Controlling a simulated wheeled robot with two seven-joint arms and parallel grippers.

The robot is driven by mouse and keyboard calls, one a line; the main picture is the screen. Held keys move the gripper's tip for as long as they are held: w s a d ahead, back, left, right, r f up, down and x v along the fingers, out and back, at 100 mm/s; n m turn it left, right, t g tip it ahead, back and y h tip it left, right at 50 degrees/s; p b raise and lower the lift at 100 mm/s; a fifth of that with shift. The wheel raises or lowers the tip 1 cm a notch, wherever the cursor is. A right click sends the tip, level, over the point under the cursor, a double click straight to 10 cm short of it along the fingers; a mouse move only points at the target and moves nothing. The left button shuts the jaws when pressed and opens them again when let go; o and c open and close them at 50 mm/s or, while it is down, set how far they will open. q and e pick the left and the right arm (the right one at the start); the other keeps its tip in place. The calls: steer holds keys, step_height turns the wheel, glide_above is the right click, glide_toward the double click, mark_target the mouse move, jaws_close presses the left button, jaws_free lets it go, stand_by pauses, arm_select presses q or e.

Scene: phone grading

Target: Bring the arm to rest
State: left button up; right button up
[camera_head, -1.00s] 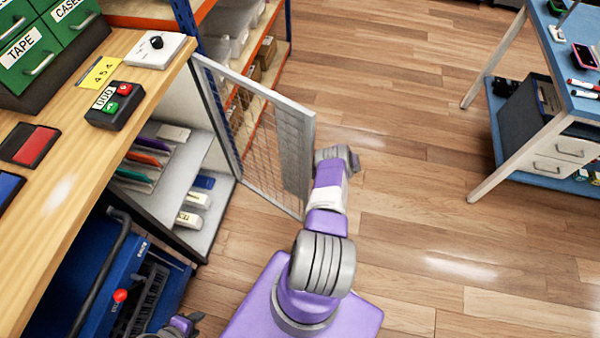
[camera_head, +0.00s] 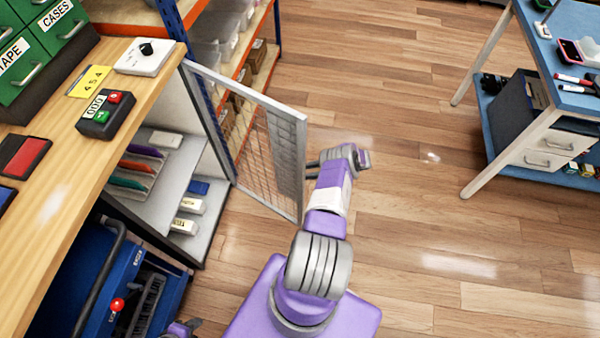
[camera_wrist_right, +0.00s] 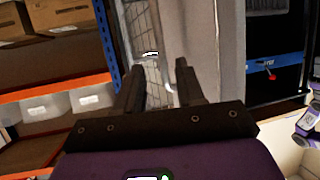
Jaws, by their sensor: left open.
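My right arm reaches forward from the bottom middle of the head view. Its gripper (camera_head: 312,170) is at the arm's far end, beside the free edge of the mesh door (camera_head: 270,170). In the right wrist view the two dark fingers (camera_wrist_right: 158,68) are spread with nothing held between them; the mesh door (camera_wrist_right: 155,40) shows beyond them. Contact with the door cannot be told. Only a small part of my left gripper (camera_head: 182,329) shows at the bottom left edge, beside the blue machine; its fingertips are mostly cut off.
The mesh door stands open from the cabinet (camera_head: 212,217) under the wooden bench (camera_head: 55,205). The blue machine (camera_head: 112,270) with a red knob is lower left. An orange-edged rack (camera_head: 235,72) stands behind. A blue table (camera_head: 570,70) is far right. The floor between is clear.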

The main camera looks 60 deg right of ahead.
steer(key=shift+s+d+r, duration=0.2)
steer(key=shift+s, duration=0.15)
stand_by(0.3)
